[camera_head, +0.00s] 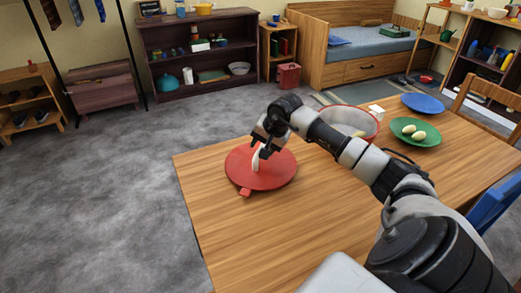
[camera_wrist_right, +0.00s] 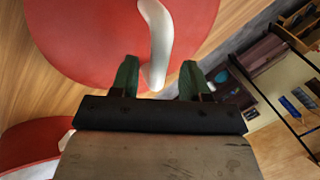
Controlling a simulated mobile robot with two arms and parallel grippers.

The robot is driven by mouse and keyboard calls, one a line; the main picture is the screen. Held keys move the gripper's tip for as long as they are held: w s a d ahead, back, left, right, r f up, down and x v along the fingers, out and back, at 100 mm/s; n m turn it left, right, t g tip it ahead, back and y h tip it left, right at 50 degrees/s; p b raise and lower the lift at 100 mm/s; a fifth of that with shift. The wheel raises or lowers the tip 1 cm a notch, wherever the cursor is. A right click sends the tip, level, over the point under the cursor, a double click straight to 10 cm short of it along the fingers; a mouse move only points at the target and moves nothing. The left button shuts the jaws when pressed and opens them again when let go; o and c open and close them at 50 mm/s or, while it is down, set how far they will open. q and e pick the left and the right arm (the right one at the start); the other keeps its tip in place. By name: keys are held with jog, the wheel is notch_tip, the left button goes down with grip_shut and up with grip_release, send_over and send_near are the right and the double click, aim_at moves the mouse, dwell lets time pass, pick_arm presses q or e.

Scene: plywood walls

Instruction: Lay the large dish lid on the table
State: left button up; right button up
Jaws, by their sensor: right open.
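The large red dish lid (camera_head: 275,178) lies on the wooden table (camera_head: 235,225) near its left end. Its white handle (camera_head: 256,160) points up and also shows in the right wrist view (camera_wrist_right: 160,40). My right gripper (camera_head: 264,150) is just above the lid, at the handle. In the right wrist view its two green fingers (camera_wrist_right: 158,72) are spread, with the handle's end between them and gaps on both sides. The large red dish (camera_head: 345,122) with a pale inside stands farther back, partly behind my right arm. My left gripper is not in view.
A green plate (camera_head: 428,140) with pale egg-like items and a blue plate (camera_head: 423,103) sit at the table's far right. A wooden chair (camera_head: 490,97) and a blue chair (camera_head: 492,205) border the table. The near-left tabletop is clear.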

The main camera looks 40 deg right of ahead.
jog(key=v, duration=0.9)
jog(key=shift+s+r, duration=0.2)
jog(key=shift+r, duration=0.1)
